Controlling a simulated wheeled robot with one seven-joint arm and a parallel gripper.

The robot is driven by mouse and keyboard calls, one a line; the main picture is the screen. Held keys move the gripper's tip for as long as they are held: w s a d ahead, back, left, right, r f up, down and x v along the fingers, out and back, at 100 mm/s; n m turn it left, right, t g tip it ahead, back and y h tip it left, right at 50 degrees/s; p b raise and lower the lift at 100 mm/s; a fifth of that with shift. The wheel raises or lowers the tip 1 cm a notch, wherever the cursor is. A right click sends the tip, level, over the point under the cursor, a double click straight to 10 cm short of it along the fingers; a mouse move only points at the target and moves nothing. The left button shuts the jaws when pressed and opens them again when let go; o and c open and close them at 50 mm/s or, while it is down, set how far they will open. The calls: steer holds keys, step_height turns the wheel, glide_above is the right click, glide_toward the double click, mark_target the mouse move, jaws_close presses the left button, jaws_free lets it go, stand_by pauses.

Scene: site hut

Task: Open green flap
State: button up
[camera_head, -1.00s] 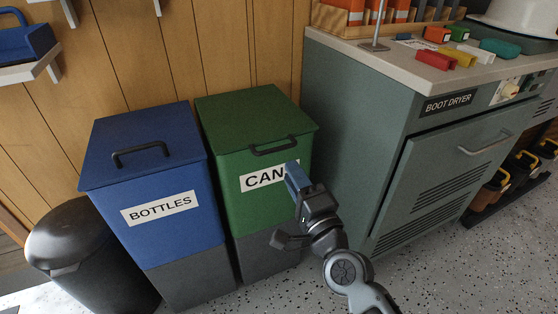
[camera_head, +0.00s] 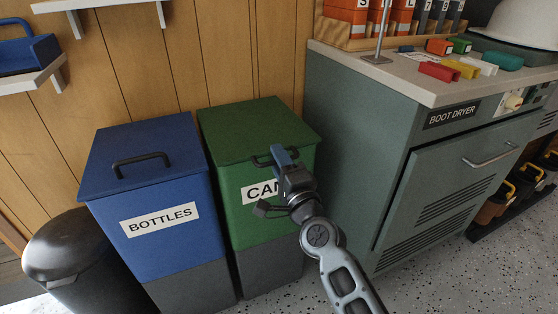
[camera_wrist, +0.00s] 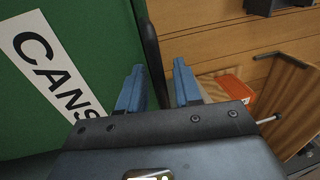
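The green flap (camera_head: 250,125) is the flat lid of the green bin labelled CANS (camera_head: 232,220), and it lies shut. Its black handle (camera_head: 260,161) is at the front edge, partly hidden behind my gripper (camera_head: 281,155). In the wrist view, my gripper (camera_wrist: 159,68) is open, with its two blue fingers apart. The black handle (camera_wrist: 150,42) runs down into the gap between them. I cannot tell whether either finger touches it. The CANS label (camera_wrist: 50,65) and the green bin side fill the left of the wrist view.
A blue bin labelled BOTTLES (camera_head: 155,215) stands close on the left, with a black bin (camera_head: 68,255) beyond it. The boot dryer cabinet (camera_head: 400,170) stands close on the right. A wooden wall (camera_head: 240,50) is behind. Speckled floor shows in front.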

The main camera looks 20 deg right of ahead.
jaws_close()
stand_by(0.4)
steer(key=shift+r+p, duration=0.15)
steer(key=shift+p, duration=0.15)
